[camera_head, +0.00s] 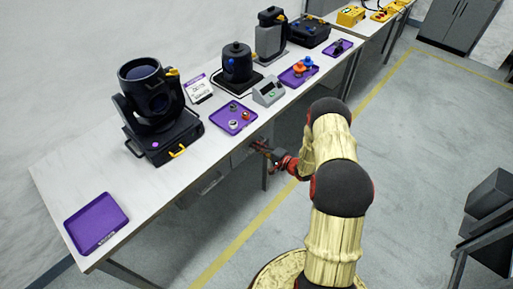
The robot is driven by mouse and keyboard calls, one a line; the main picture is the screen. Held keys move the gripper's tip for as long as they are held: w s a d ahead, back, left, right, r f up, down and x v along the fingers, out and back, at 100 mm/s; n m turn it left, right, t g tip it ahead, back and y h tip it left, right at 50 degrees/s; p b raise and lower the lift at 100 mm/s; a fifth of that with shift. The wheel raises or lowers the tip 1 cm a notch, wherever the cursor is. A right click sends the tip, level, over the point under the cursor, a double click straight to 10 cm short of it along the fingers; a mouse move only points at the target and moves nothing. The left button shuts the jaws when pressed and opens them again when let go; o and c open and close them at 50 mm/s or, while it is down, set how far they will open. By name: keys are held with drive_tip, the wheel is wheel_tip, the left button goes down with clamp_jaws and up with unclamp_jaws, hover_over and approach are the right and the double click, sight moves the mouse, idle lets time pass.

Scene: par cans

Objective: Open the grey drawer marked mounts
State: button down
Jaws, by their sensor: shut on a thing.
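Grey drawers are set under the front edge of the long white bench. One drawer front (207,187) faces the aisle at the left, with a dark handle or label on it. A second grey front (240,154) lies further right, right at my gripper. My gripper (260,148) reaches in from the right and is shut at this second front, on what appears to be its handle. The jaws hide most of the handle. The drawer markings are too small to read, and I cannot tell how far the drawer is out.
The bench (60,185) carries a large moving-head light (150,95), an empty purple tray (96,222), a purple tray of small parts (234,118) and a grey control box (268,91). A bench leg (265,178) stands near my gripper.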

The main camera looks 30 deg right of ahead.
drive_tip(key=shift+s, duration=0.1)
idle(0.3)
drive_tip(key=f+v, duration=0.2)
drive_tip(key=v, duration=1.1)
drive_tip(key=s+f+b+v, duration=0.1)
drive_tip(key=f+v, duration=0.2)
drive_tip(key=v, duration=1)
drive_tip(key=shift+s+f, duration=0.3)
drive_tip(key=shift+s, duration=0.05)
drive_tip(key=shift+d, duration=0.15)
drive_tip(key=c, duration=2.3)
unclamp_jaws()
drive_tip(key=v, duration=1.2)
